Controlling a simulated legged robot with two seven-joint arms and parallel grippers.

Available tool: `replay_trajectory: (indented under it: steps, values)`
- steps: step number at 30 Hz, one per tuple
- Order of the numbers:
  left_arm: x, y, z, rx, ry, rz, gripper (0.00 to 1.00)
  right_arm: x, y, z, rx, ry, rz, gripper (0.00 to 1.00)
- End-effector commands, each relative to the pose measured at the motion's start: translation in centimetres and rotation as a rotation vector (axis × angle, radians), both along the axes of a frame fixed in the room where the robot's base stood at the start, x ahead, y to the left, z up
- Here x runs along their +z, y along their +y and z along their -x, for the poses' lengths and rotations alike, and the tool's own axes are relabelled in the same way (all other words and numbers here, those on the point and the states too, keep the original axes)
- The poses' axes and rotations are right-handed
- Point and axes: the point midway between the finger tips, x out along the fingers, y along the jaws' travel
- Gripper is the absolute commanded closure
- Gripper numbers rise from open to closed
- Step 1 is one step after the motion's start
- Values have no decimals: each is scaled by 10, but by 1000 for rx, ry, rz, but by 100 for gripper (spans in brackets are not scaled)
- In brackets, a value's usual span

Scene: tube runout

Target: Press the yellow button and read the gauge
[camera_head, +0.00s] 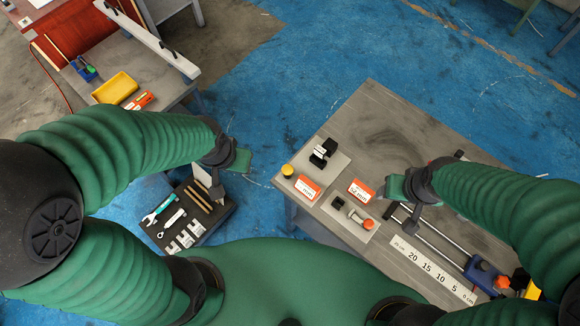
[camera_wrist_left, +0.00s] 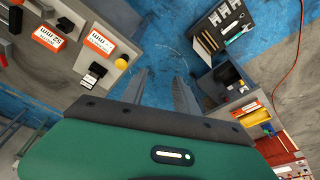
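The yellow button (camera_head: 288,170) sits at the left corner of a grey plate on the workbench. It also shows in the left wrist view (camera_wrist_left: 121,63). Beside it is an orange-and-white unit marked mm (camera_head: 307,187), also in the left wrist view (camera_wrist_left: 98,41); its number is not legible to me. A second such unit (camera_head: 361,191) appears to read 52 mm in the left wrist view (camera_wrist_left: 50,37). My left gripper (camera_head: 217,188) is left of the button, apart from it; its fingers (camera_wrist_left: 162,85) are spread and empty. My right gripper (camera_head: 392,211) is over the bench; its fingers are unclear.
A black block (camera_head: 323,152) stands behind the button. An orange-red knob (camera_head: 368,224), rails and a ruler (camera_head: 433,269) are on the workbench (camera_head: 390,125). A dark tool tray (camera_head: 214,221) lies left. Blue floor separates the bench from the left table (camera_head: 150,75).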

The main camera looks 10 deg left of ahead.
Motion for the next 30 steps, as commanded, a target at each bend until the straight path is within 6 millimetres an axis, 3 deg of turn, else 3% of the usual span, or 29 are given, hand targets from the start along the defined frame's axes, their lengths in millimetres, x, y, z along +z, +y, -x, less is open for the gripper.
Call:
replay_trajectory:
  steps: [8, 16, 30]
  values:
    - [0, 0, 0, 0, 0, 0, 65, 0, 0, 0, 0, 0, 0, 40]
    - [0, 0, 0, 1, 0, 0, 100, 0, 0, 0, 1, 0, 0, 40]
    - [0, 0, 0, 0, 0, 0, 100, 0, 0, 0, 0, 0, 0, 40]
